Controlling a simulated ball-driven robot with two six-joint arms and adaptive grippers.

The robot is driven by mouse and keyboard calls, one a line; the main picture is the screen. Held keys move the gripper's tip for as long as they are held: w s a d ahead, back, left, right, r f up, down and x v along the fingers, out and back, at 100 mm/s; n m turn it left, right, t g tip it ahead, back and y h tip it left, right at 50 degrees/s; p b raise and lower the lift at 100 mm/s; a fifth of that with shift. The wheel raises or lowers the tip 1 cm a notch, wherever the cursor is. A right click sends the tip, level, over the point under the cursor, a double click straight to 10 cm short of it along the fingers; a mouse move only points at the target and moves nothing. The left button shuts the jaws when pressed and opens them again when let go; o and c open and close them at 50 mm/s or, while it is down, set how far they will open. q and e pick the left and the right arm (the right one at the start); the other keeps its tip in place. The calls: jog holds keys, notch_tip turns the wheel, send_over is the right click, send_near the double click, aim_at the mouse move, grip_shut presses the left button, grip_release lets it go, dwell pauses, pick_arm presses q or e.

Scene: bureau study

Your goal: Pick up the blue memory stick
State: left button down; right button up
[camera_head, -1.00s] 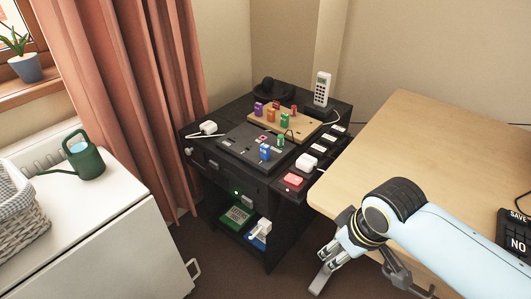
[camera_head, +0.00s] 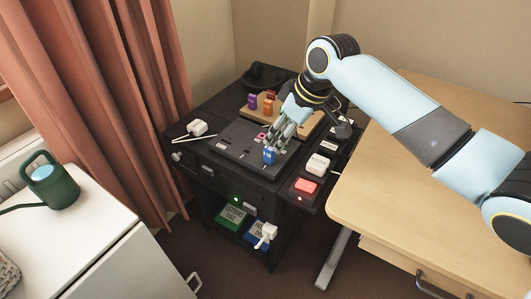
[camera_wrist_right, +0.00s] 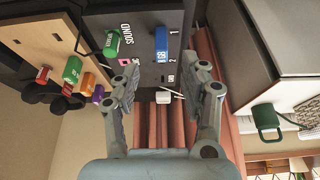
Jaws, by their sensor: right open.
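The blue memory stick (camera_head: 270,156) stands upright in the dark panel (camera_head: 233,158) on top of the black cabinet. My right gripper (camera_head: 280,138) is just behind and above it in the head view. In the right wrist view the blue memory stick (camera_wrist_right: 161,40) shows beyond the fingertips, roughly between the lines of the two fingers. The right gripper (camera_wrist_right: 166,76) is open there, with nothing between its fingers. A green stick (camera_wrist_right: 112,42) stands beside the blue one. My left gripper is not in view.
A wooden board (camera_wrist_right: 40,40) holds several coloured sticks close to the gripper. A white plug (camera_head: 318,163) and a red item (camera_head: 306,186) lie on the cabinet's right side. A wooden desk (camera_head: 360,200) stands right, under my arm. A green watering can (camera_head: 53,185) is left.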

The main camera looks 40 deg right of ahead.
aim_at(270, 148)
jog(key=shift+x, duration=1)
jog(key=x, duration=0.2)
jog(key=b+x, duration=0.1)
jog(key=x, duration=0.2)
jog(key=shift+w+a+f+b, duration=0.15)
jog(key=shift+w+a+b, duration=0.05)
jog(key=shift+w+b, duration=0.1)
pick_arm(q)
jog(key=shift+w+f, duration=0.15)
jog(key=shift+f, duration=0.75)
pick_arm(e)
jog(key=shift+c, duration=1)
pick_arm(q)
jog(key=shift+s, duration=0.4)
pick_arm(e)
grip_shut()
